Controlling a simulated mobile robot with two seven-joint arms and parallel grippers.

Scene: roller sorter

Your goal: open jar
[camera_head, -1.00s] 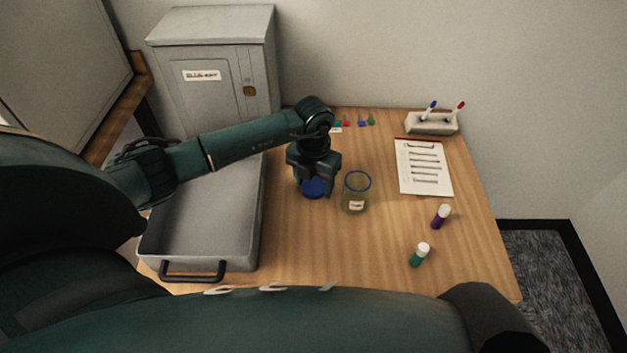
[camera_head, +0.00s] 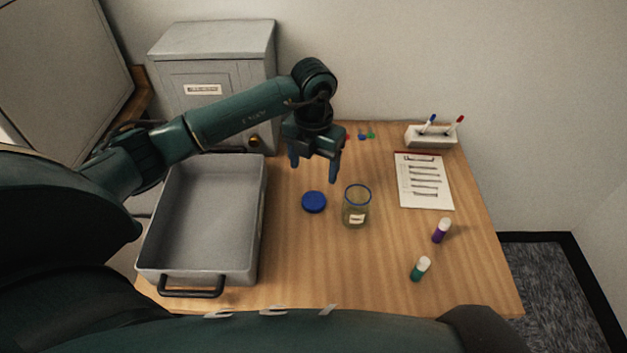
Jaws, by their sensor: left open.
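A glass jar (camera_head: 356,212) with a blue rim and a small white label stands upright on the wooden table, its top uncovered. A round blue lid (camera_head: 314,202) lies flat on the table just left of the jar, apart from it. My left gripper (camera_head: 314,173) is open and empty, pointing down above and behind the lid, its two fingers apart. My right gripper is not in view.
A grey tray (camera_head: 255,225) with a black handle fills the table's left side. A grey cabinet (camera_head: 225,70) stands behind. The front middle is clear.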

